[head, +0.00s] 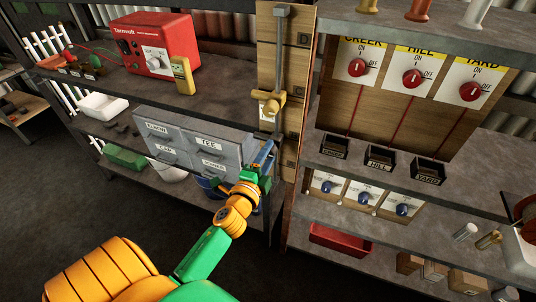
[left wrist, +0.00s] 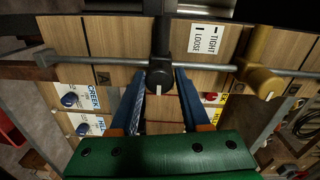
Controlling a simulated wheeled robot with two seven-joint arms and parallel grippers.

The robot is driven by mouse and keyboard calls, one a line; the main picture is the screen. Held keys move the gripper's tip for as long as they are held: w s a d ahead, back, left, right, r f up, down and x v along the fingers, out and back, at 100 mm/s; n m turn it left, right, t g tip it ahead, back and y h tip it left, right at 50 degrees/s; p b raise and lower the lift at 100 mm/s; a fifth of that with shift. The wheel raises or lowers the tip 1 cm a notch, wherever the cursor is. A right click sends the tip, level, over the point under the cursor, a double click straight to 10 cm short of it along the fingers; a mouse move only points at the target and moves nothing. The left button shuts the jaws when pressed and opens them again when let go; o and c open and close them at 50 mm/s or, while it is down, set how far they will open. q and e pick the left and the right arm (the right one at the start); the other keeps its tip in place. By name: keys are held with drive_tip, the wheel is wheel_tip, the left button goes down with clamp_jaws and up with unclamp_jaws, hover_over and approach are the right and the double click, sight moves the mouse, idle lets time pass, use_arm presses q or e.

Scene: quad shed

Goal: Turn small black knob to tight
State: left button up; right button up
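The small black knob (left wrist: 160,76) sits on a metal rod in the left wrist view, with a white mark on its lower face. My left gripper (left wrist: 161,82) has its blue fingers spread, one at each side of the knob; whether the tips touch it is unclear. A white TIGHT/LOOSE label (left wrist: 207,39) is up and right of the knob, on the wooden panel. In the head view, my left gripper (head: 266,156) is at the lower part of the upright rod, below the brass knob (head: 271,102). The black knob is hard to make out there. My right gripper is not in view.
The larger brass clamp knob (left wrist: 260,82) is close to the right finger in the wrist view. Grey drawers (head: 195,145) stand left of my gripper. A switch board (head: 410,80) with red knobs and a lower row of blue knobs (head: 364,195) are to the right.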

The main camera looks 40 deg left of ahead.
use_arm(q)
drive_tip(key=shift+o, duration=1.4)
drive_tip(key=b+v, duration=0.1)
drive_tip(key=v, duration=0.6)
drive_tip(key=shift+f, duration=0.1)
